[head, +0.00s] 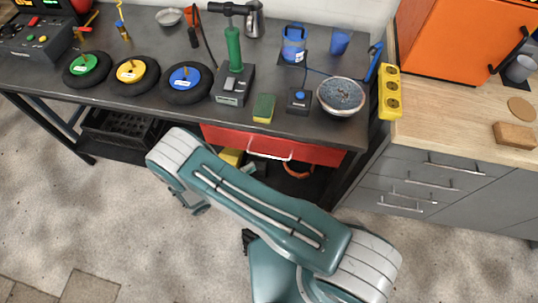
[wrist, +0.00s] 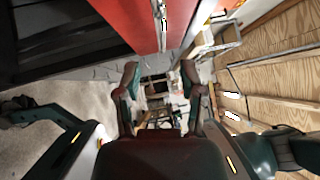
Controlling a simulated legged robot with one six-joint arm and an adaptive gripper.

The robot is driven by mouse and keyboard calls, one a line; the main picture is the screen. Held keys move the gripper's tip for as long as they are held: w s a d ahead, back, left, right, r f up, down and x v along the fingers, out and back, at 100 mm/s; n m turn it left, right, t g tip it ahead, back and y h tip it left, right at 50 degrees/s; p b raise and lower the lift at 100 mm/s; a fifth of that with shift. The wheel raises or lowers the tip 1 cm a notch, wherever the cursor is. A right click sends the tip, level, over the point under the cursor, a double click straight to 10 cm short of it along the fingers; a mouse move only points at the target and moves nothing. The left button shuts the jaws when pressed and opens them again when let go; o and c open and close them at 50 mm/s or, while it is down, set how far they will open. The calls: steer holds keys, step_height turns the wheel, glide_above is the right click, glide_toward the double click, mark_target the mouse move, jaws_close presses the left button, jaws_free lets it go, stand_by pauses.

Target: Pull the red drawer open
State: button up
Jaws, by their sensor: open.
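The red drawer (head: 325,153) sits under the dark workbench top and looks shut, with a pale bar handle (head: 270,156) on its front. My arm crosses in front of the bench below it and hides part of the area under the drawer. In the wrist view the red drawer front (wrist: 133,22) fills the top, with the handle (wrist: 160,22) near its middle. My gripper (wrist: 160,82) is open and empty, its two dark fingers apart. The handle shows above the fingers in that view and is not between them.
The workbench (head: 190,112) carries several coloured discs, a green-handled tool (head: 234,50), a sponge (head: 264,108) and a round dish (head: 341,96). A grey cabinet (head: 410,180) stands to the right. A black crate (head: 115,130) is under the bench at left. The concrete floor in front is open.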

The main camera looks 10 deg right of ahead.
mark_target(269, 156)
steer(key=x, duration=0.7)
steer(key=shift+w+d, duration=0.15)
steer(key=shift+d, duration=0.1)
jaws_close()
